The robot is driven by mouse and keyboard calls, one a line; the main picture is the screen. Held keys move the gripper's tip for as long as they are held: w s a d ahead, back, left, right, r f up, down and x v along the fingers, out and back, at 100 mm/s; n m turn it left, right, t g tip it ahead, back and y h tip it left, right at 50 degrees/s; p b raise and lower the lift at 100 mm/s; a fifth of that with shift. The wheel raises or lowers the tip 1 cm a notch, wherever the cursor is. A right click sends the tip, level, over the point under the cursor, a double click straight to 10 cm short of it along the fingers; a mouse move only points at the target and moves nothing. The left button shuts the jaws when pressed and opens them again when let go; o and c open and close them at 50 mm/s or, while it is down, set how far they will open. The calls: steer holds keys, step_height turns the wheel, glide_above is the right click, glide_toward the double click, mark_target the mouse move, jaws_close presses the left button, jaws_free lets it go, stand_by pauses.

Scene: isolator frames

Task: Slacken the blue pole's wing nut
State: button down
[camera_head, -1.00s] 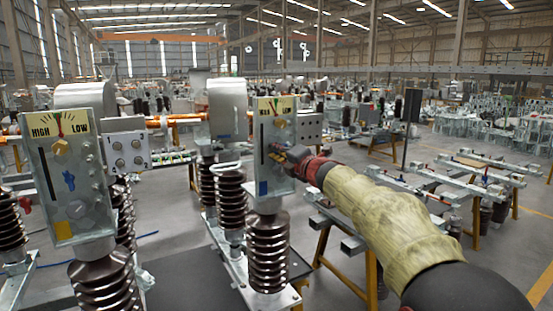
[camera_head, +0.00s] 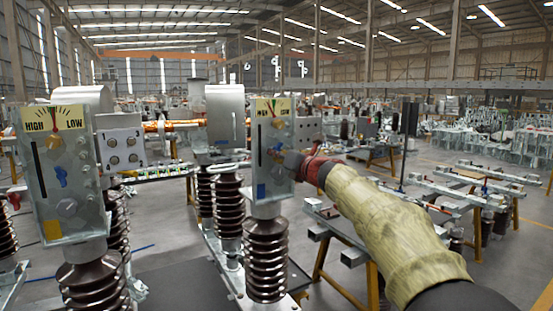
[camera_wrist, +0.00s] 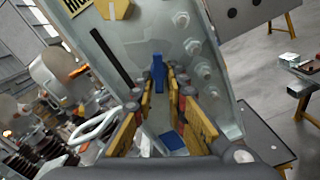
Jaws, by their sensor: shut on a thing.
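The blue pole is the right-hand near one, with a grey metal panel (camera_head: 262,170) and a blue square label (camera_head: 262,190) low on it. Its blue wing nut (camera_wrist: 158,72) shows in the wrist view, standing nearly upright on the panel face. My gripper (camera_wrist: 160,88) reaches the panel from the right in the head view (camera_head: 285,160). Its yellow fingers lie on both sides of the wing nut and are shut on it. A yellow knob (camera_head: 278,123) and a HIGH/LOW gauge (camera_head: 273,106) sit above.
A similar pole to the left has a panel (camera_head: 90,200) with a blue wing nut (camera_head: 61,176) and a yellow label (camera_head: 52,230). Bolts (camera_wrist: 204,71) run beside the held nut. Ribbed brown insulators (camera_head: 266,260) stand below. A workbench (camera_head: 345,232) is at the right.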

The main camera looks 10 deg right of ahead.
stand_by(0.5)
steer(key=c, duration=1.8)
jaws_free()
steer(key=v, duration=1.2)
